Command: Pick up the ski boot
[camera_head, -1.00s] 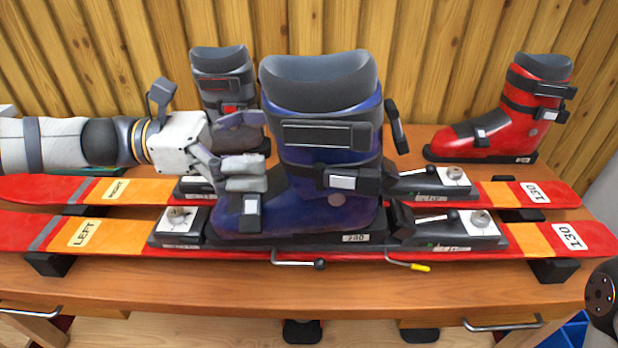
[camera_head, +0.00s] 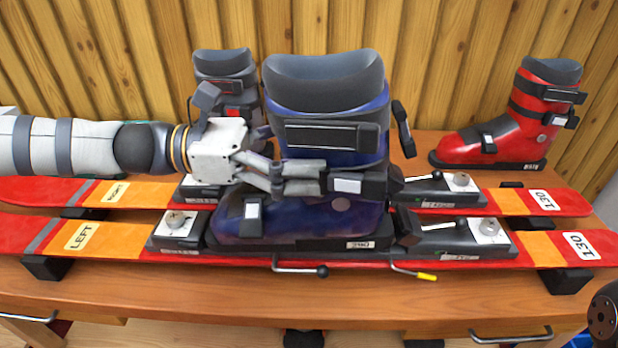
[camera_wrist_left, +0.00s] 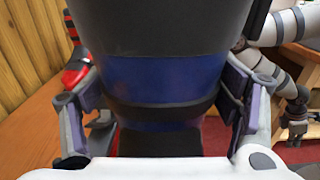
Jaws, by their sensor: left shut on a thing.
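The blue ski boot (camera_head: 300,218) with a dark grey cuff stands upright on the near ski marked LEFT (camera_head: 120,240), between its toe piece (camera_head: 178,230) and heel piece (camera_head: 455,238). My left gripper (camera_head: 300,178) is shut on the boot from the left, just below the cuff. One finger shows on the near side; the other is hidden behind the boot in the head view. In the left wrist view the boot (camera_wrist_left: 150,75) fills the middle, with a finger on each side. The boot's sole appears to be down at the ski; any small gap cannot be told.
The far ski marked RIGHT (camera_head: 545,202) lies behind on the wooden bench (camera_head: 350,290). A red boot (camera_head: 500,130) stands at the back right. A wooden wall (camera_head: 430,60) closes the back.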

